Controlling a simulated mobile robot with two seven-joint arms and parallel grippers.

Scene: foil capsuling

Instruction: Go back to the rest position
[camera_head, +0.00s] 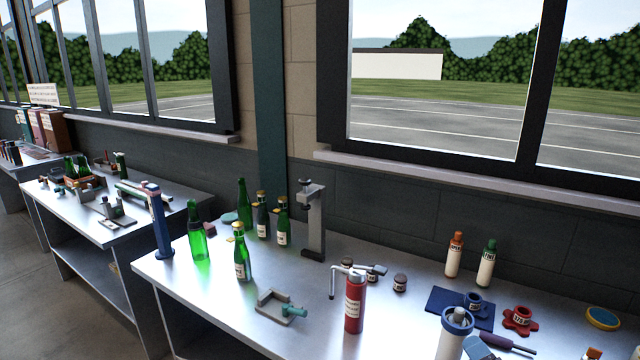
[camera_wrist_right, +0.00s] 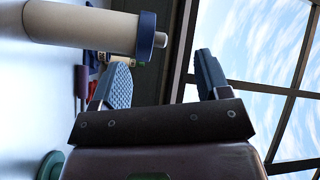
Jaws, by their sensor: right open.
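My right gripper (camera_wrist_right: 165,80) shows in the right wrist view, its two blue ridged fingers spread wide with nothing between them. A white cylinder with a blue collar (camera_wrist_right: 85,28) lies across the upper left of that view, beside the left finger and apart from the jaws. In the head view a white cylinder with a blue collar (camera_head: 455,335) stands at the table's front edge. My left gripper is in neither view.
Windows stand behind.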

